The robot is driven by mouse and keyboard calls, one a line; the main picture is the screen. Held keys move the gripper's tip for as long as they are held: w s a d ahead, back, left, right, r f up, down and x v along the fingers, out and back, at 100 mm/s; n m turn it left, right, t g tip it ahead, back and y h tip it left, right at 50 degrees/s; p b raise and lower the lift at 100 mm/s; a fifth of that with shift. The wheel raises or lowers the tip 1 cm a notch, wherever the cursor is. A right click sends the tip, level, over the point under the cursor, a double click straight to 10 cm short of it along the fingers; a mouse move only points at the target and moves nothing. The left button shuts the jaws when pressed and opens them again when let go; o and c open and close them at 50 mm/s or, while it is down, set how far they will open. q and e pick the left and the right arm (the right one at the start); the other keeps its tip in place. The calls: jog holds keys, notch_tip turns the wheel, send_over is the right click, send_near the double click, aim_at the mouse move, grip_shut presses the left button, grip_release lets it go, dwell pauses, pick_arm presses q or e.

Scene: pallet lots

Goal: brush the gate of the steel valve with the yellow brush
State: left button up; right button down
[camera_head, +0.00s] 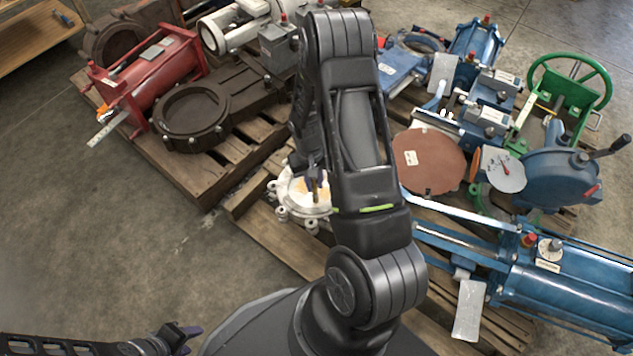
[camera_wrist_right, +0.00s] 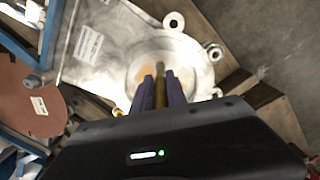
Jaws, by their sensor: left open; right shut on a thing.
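The steel valve (camera_head: 284,196) lies on the pallet in the middle of the head view, partly hidden by my right arm. Its pale body with round lugs shows in the right wrist view (camera_wrist_right: 107,48). Its round gate (camera_wrist_right: 183,69) carries an orange-brown stain. My right gripper (camera_wrist_right: 160,92) is shut on the yellow brush (camera_wrist_right: 161,100), a slim upright piece between the purple fingers. The brush tip lies over the gate in the picture; I cannot tell whether it touches. My left gripper (camera_head: 188,335) is open and empty at the lower left, low over the floor and away from the valve.
A dark brown valve (camera_head: 190,115) and a red cylinder (camera_head: 150,78) sit on the left pallet. A rust-coloured disc (camera_head: 428,161), blue actuators (camera_head: 570,285) and a green handwheel (camera_head: 603,88) crowd the right. The floor (camera_head: 90,240) at left is clear.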

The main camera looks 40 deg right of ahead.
jog(key=shift+s+d+r+p, duration=0.1)
jog(key=shift+s+d+p, duration=0.3)
jog(key=shift+s, duration=0.45)
jog(key=shift+w+a+f+b, duration=0.1)
jog(key=shift+w+a+b, duration=0.15)
jog(key=shift+w, duration=0.3)
jog(key=shift+w+a+f+b, duration=0.15)
jog(key=shift+w+b, duration=0.1)
jog(key=shift+w, duration=0.3)
jog(key=shift+w+a, duration=0.15)
jog(key=shift+w, duration=0.15)
jog(key=w, duration=0.1)
jog(key=w+a, duration=0.1)
jog(key=shift+w+b, duration=0.35)
jog(key=shift+b, duration=0.05)
